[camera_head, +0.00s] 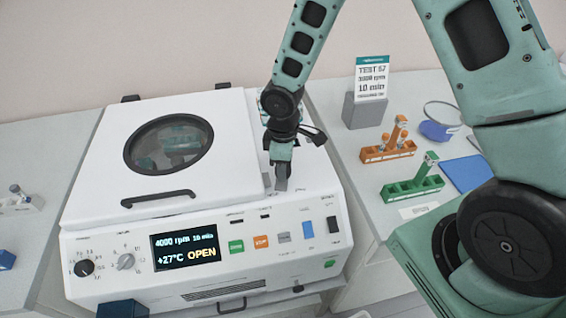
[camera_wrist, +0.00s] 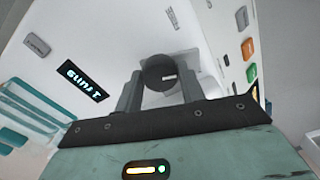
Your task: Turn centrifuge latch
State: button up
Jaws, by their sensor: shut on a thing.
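The white centrifuge (camera_head: 82,205) stands on the bench with its lid (camera_head: 215,120) down. The lid has a round dark-rimmed window and a black front handle (camera_head: 158,198). My gripper (camera_head: 281,182) points down at the top right front of the centrifuge, beside the lid. In the wrist view, my gripper (camera_wrist: 160,90) has its two fingers on either side of a dark round latch knob (camera_wrist: 158,66) with a small pale mark, and is shut on it. In the head view my gripper mostly hides the latch. The display (camera_head: 184,247) reads 4000 rpm, 10 min, +27°C, OPEN.
A green START-like button (camera_head: 236,247) and an orange button (camera_head: 261,242) are on the front panel. To the right stand an orange tube rack (camera_head: 388,152), a green tube rack (camera_head: 412,188) and a test sign (camera_head: 371,80). A blue pad (camera_head: 468,172) lies further right.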

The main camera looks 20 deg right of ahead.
jog(key=n, duration=0.3)
jog(key=shift+p, duration=0.35)
jog(key=shift+n, duration=0.5)
jog(key=o, duration=1)
notch_tip(320, 180, up, 18)
jog(key=shift+f+b, duration=0.25)
jog(key=shift+b, duration=0.05)
jog(key=s+a+m+b, duration=0.1)
jog(key=s+a+m, duration=0.1)
jog(key=s, duration=0.5)
jog(key=s+a+f+m+b, duration=0.1)
jog(key=s+a+m+b, duration=0.1)
jog(key=s, duration=0.6)
jog(key=s+a+m+b, duration=0.1)
jog(key=s+a+m, duration=0.1)
jog(key=s+m, duration=0.2)
jog(key=shift+s+a+f+y, duration=0.15)
jog(key=shift+s+y, duration=0.15)
jog(key=shift+s, duration=1.4)
